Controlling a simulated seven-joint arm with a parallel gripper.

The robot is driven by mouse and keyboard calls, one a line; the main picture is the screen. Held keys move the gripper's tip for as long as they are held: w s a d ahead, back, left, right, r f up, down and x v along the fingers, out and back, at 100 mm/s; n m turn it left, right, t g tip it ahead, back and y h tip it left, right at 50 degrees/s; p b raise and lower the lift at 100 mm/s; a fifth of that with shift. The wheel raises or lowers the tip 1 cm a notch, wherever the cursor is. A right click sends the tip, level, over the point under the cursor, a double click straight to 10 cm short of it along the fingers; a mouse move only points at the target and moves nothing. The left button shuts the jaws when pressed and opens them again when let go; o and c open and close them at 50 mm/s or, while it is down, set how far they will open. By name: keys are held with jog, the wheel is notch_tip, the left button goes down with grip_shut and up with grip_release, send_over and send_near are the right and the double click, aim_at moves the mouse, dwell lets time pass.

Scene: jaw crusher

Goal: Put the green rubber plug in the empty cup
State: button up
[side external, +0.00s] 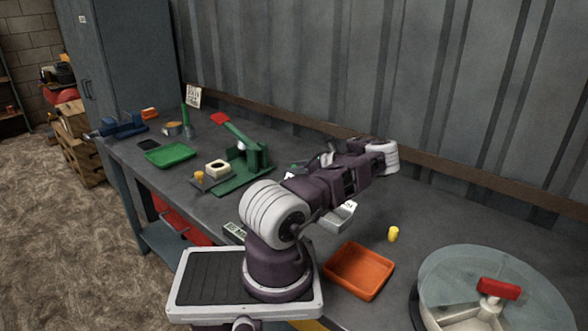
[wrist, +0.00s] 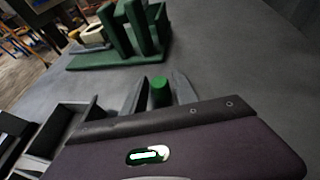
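A green rubber plug (wrist: 160,92) stands between the two fingertips of my gripper (wrist: 160,94) in the wrist view. The fingers are close together, one on each side, and appear shut on it. In the side view my arm hides the gripper and plug. Open-topped grey boxes (wrist: 70,122) lie left of the gripper in the wrist view; the part I see inside looks bare. A grey box with a white label (side external: 338,218) shows beside my arm in the side view. I cannot tell which container is the empty cup.
The green crusher (side external: 252,163) stands beyond, with a cream block (side external: 217,168) beside it. An orange tray (side external: 358,271), a yellow plug (side external: 393,234) and a round covered machine (side external: 490,285) are at the right. A green tray (side external: 170,154) is at the left.

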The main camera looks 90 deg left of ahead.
jog(key=shift+o, duration=0.2)
jog(key=shift+r, duration=0.1)
jog(key=v, duration=1.1)
jog(key=shift+w+d+r, duration=0.1)
jog(key=shift+w+d, duration=0.05)
jog(key=shift+w, duration=0.2)
jog(key=w+d+r+n+t+h, duration=0.25)
jog(key=w+d+r, duration=0.2)
jog(key=d, duration=0.45)
jog(key=w+d+r+n+t+h, duration=0.1)
jog(key=w+d+r+n+t, duration=0.1)
jog(key=w+d+r+t, duration=0.5)
jog(key=w+d+r+n+t+h, duration=0.15)
jog(key=d+r, duration=0.25)
jog(key=d, duration=0.7)
jog(key=s+d+r+t, duration=0.2)
jog(key=s+d+r, duration=0.1)
jog(key=d, duration=0.7)
jog(key=s+d+r+t+h, duration=0.1)
jog(key=s+d+r+t, duration=0.1)
jog(key=d+r, duration=0.4)
jog(key=s+d, duration=0.1)
jog(key=d, duration=0.4)
jog(key=shift+h, duration=0.3)
jog(key=shift+o, duration=0.6)
jog(key=s+d+f+t, duration=0.1)
jog(key=s+d+t, duration=0.1)
jog(key=s+d, duration=0.5)
jog(key=shift+s+f, duration=0.15)
jog(key=shift+s, duration=0.55)
